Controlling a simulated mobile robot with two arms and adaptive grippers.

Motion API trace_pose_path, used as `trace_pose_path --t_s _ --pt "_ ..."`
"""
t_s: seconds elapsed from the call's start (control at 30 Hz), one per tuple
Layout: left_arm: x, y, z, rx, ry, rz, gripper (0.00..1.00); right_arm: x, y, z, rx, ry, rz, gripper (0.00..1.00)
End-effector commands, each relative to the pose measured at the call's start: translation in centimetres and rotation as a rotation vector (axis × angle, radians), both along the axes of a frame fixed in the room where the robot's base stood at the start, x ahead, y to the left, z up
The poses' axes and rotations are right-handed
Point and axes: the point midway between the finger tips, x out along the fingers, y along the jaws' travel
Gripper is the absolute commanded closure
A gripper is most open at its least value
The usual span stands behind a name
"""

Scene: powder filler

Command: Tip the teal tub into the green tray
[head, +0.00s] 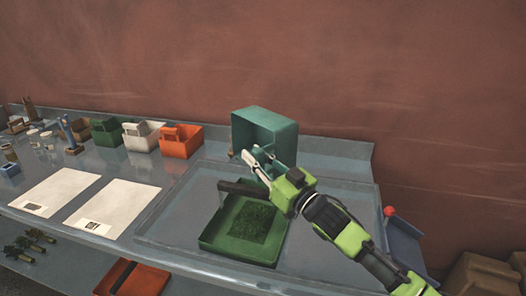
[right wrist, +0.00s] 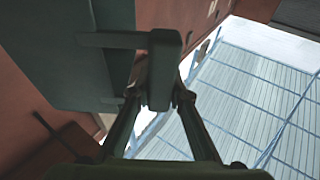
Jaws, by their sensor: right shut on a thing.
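The teal tub (head: 262,132) is raised above the far side of the green tray and looks tipped, its darker hollow side turned towards the head camera. My right gripper (head: 255,166) is shut on the tub's handle; the handle (right wrist: 165,70) sits between the fingers in the right wrist view, with the tub's dark wall (right wrist: 75,50) to its left. The green tray (head: 218,241) lies on the bench below and holds a dark green, grainy patch (head: 250,222). I see nothing falling from the tub. My left gripper is not in view.
Green, white and orange bins (head: 181,141) stand along the back left. Two white sheets (head: 112,208) lie left of the tray. Small jars (head: 48,140) stand far left. A red knob (head: 389,211) is at the right. A brown wall rises behind the bench.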

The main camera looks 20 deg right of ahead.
Motion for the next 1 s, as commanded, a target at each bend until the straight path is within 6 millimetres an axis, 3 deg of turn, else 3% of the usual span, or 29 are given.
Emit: trace_pose_path --t_s 0.03,0.33,0.43,0.87,1.0 --pt "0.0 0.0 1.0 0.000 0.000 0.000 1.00 0.0 0.0 1.3 0.000 -0.005 0.001 1.00" --pt "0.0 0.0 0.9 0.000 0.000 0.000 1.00 0.0 0.0 1.1 0.000 -0.003 0.000 1.00" --pt "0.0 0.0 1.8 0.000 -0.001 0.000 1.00 0.0 0.1 1.7 0.049 0.016 0.001 1.00" --pt "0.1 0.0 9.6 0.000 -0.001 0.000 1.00 0.0 0.0 4.2 0.615 0.251 0.000 1.00" --pt "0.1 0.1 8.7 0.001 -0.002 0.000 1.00 0.0 0.1 4.1 0.847 0.341 0.003 1.00"
